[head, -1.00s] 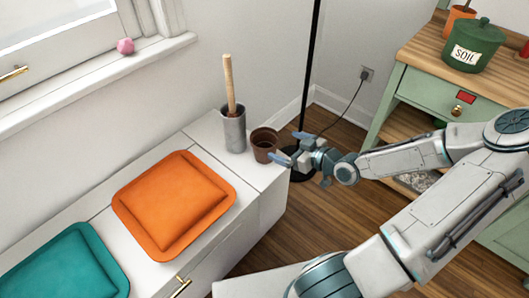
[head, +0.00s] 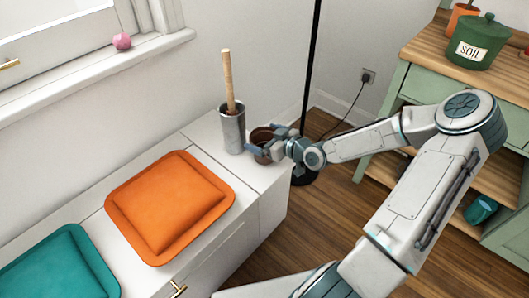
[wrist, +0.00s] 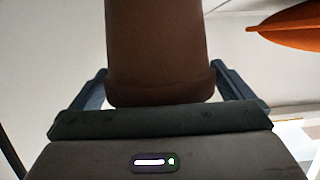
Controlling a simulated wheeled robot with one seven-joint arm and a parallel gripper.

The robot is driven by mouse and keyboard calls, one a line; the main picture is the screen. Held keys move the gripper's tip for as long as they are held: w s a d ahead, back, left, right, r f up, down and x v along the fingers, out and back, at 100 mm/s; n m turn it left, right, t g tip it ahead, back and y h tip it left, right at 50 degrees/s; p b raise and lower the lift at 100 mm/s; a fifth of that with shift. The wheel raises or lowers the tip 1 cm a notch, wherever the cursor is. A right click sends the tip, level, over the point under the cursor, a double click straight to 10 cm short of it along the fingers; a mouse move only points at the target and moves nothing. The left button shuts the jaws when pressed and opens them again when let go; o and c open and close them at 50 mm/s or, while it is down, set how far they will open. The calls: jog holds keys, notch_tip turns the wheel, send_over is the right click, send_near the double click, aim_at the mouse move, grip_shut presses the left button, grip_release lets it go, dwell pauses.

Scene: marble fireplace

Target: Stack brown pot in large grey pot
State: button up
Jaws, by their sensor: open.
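The brown pot (head: 260,135) stands on the white bench top near its right end, partly hidden by my gripper (head: 266,142). In the wrist view the pot (wrist: 158,50) lies between the two fingers of my gripper (wrist: 160,80), one finger on each side. The gripper is open around it; I cannot tell whether either finger touches. A grey cylindrical container (head: 233,133) with a wooden stick in it stands just left of the brown pot. I cannot tell whether it is the large grey pot; no other grey pot is clear in view.
An orange cushion (head: 172,205) and a teal cushion (head: 58,265) lie on the bench. A black pole (head: 310,60) stands behind my gripper. A green cabinet (head: 424,92) at right carries a green soil pot (head: 478,45); a teal pot (head: 480,210) is on its lower shelf.

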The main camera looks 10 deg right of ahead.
jog(key=c, duration=1.2)
jog(key=shift+r+p, duration=0.35)
jog(key=shift+r, duration=0.25)
jog(key=shift+c, duration=0.2)
jog(key=s+d+r+p, duration=0.3)
jog(key=d+r+p, duration=0.6)
jog(key=d+r, duration=0.15)
jog(key=a+n+g+y, duration=0.3)
jog(key=a+n, duration=0.1)
jog(key=a, duration=0.6)
notch_tip(320, 180, up, 14)
jog(key=p, duration=1.9)
jog(key=shift+s+p, duration=0.35)
jog(key=shift+s, duration=0.05)
